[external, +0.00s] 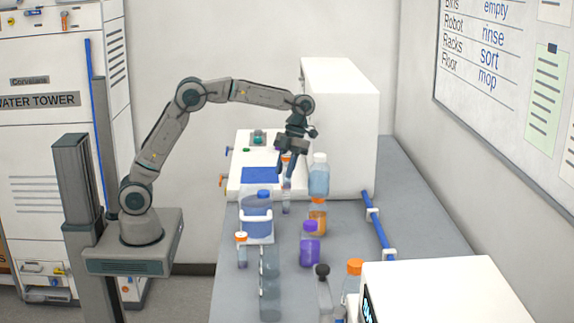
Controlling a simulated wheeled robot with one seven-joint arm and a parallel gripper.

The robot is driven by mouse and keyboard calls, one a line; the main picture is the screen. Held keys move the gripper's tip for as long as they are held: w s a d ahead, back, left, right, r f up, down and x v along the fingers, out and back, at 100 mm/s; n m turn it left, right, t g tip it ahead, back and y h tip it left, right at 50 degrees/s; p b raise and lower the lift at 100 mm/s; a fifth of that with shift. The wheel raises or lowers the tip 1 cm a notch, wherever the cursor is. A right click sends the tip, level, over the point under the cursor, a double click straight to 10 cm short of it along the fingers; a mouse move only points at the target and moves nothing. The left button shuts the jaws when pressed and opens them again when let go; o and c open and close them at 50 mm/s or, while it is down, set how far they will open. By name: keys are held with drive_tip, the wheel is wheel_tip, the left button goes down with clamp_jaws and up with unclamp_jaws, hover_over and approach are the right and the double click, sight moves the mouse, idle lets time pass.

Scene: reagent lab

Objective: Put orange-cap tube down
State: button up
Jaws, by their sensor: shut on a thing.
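My gripper (285,172) points down over the bench, in front of the white box. It is shut on a slim orange-cap tube (286,199), which hangs roughly upright below the fingers. I cannot tell whether the tube's bottom touches anything. A second small tube with an orange cap (241,251) stands at the left edge of the bench, apart from my gripper.
A blue-capped container (257,212) stands left of the held tube. A light-blue bottle (319,177), an orange bottle (317,217) and a purple bottle (309,246) stand to its right. Clear glassware (269,285) is in front. A blue rail (378,228) runs along the right.

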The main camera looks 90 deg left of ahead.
wheel_tip(320, 180, down, 14)
drive_tip(key=shift+f+p, duration=0.2)
drive_tip(key=shift+p, duration=0.6)
drive_tip(key=shift+f, duration=0.1)
drive_tip(key=o, duration=0.5)
drive_tip(key=shift+f, duration=0.15)
drive_tip(key=shift+o, duration=0.8)
